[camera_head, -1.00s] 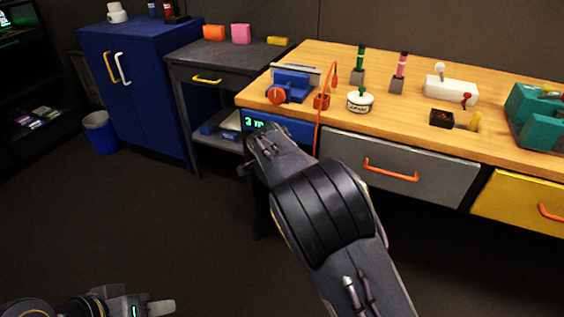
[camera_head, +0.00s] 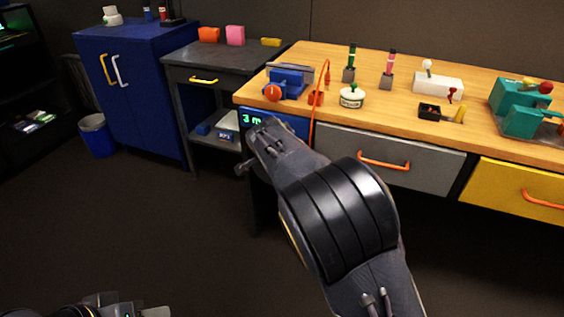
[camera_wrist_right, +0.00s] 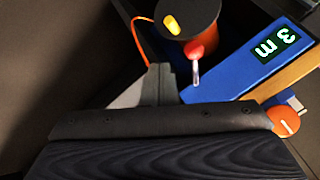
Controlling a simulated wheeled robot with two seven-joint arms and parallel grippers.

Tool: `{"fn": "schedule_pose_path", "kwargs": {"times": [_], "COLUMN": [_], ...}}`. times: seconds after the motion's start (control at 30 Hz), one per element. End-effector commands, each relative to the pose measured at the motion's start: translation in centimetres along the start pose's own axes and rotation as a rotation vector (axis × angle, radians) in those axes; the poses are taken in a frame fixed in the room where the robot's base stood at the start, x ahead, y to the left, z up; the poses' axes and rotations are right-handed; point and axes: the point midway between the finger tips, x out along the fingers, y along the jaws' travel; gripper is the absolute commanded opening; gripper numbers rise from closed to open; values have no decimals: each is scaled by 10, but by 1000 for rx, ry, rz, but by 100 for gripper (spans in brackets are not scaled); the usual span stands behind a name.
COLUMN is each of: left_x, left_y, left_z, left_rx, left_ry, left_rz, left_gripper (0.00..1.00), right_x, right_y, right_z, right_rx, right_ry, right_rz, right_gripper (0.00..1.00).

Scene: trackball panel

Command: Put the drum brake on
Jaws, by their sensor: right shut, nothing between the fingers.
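In the right wrist view a dark drum (camera_wrist_right: 190,15) carries a yellow tab (camera_wrist_right: 171,24) and a short metal lever with a red knob (camera_wrist_right: 197,47), which I take to be the drum brake. The lever points down in the picture. My right gripper (camera_wrist_right: 158,72) is shut and empty, its fingertips just left of the lever, close to the drum; contact cannot be told. In the head view my right forearm hides the drum and the gripper's fingers. My left gripper (camera_head: 155,312) is barely in view at the bottom left edge; its jaws cannot be made out.
A blue panel (camera_wrist_right: 229,69) with a green "3 m" display (camera_wrist_right: 273,43) is beside the drum, with an orange knob (camera_wrist_right: 284,121) nearby. An orange cable (camera_head: 313,115) hangs over the bench (camera_head: 385,108) edge. Drawer handles (camera_head: 384,161) stick out at the front.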

Motion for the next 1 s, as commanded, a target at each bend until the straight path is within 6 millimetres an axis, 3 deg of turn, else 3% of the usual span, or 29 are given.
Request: {"fn": "schedule_pose_path", "kwargs": {"times": [0.1,0.3,0.87,1.0], "left_x": [-5,-8,-8,-8], "left_y": [2,4,4,4], "left_z": [-3,-4,-4,-4], "left_rx": [0,0,0,0], "left_ry": [0,0,0,0], "left_rz": [0,0,0,0], "left_gripper": [41,41,41,41], "right_x": [-23,-44,-47,-44], "right_y": [-2,-2,0,24], "right_z": [0,0,0,-16], "right_rx": [0,1,2,10], "right_ry": [0,1,-1,-60], "right_rz": [-1,1,4,39], "right_gripper": [0,0,0,0]}}
